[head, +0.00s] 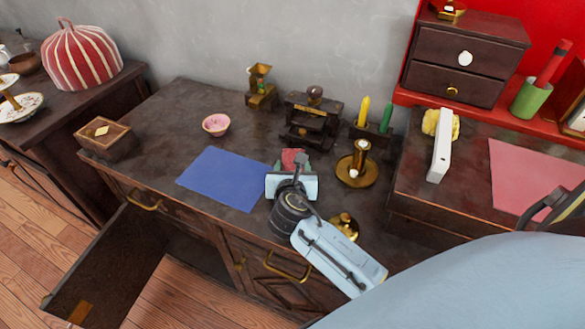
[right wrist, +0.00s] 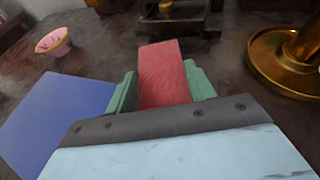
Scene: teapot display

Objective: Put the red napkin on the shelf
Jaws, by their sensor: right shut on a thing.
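The red napkin (head: 291,156) is a small red folded piece just beyond my right gripper (head: 293,168) in the head view. In the right wrist view the napkin (right wrist: 163,75) stands out between the green fingers of the right gripper (right wrist: 165,92), which is shut on it. It is over the dark cabinet top (head: 150,130), beside the blue mat (head: 222,180); whether it touches the top I cannot tell. A red shelf (head: 400,97) at the upper right bears a small dark drawer unit (head: 468,62). My left gripper is not in view.
A brass candle holder (head: 356,170), yellow candle (head: 363,111) and green candle (head: 386,116) stand right of the gripper. A pink bowl (head: 216,124) and wooden box (head: 104,138) stand left. A green cup (head: 530,97) is on the shelf. A pink mat (head: 530,175) lies right.

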